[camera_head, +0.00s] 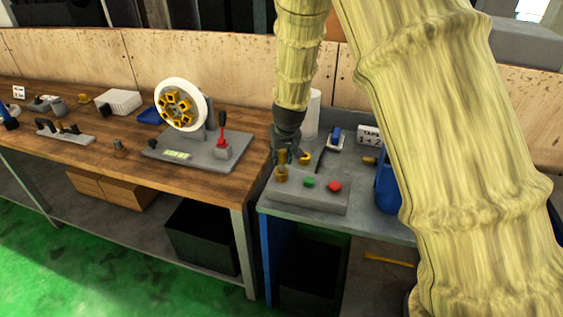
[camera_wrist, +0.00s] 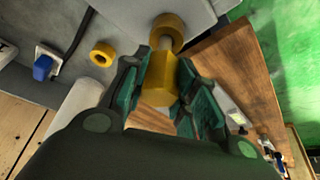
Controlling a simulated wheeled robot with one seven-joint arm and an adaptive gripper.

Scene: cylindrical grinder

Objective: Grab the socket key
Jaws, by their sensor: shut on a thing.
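My gripper (camera_head: 288,155) is over the left end of a grey control box (camera_head: 318,198). It is shut on a yellow-brass piece, which I take to be the socket key (camera_wrist: 158,84). In the wrist view its faceted near end sits between the green-padded fingers, with a short grey shaft beyond it. A round brass part (camera_wrist: 166,27) is at the far end of that shaft, close to the grey box. I cannot tell whether the key touches the box. In the head view the brass key (camera_head: 282,174) looks upright below the fingers.
The box has a green button (camera_head: 309,182) and a red button (camera_head: 335,186). A brass ring (camera_wrist: 102,54) and a blue-ended tool (camera_wrist: 43,66) lie nearby. A white cylinder (camera_head: 312,112) stands close behind my gripper. A wooden bench (camera_head: 190,172) with a chuck fixture (camera_head: 182,104) is left.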

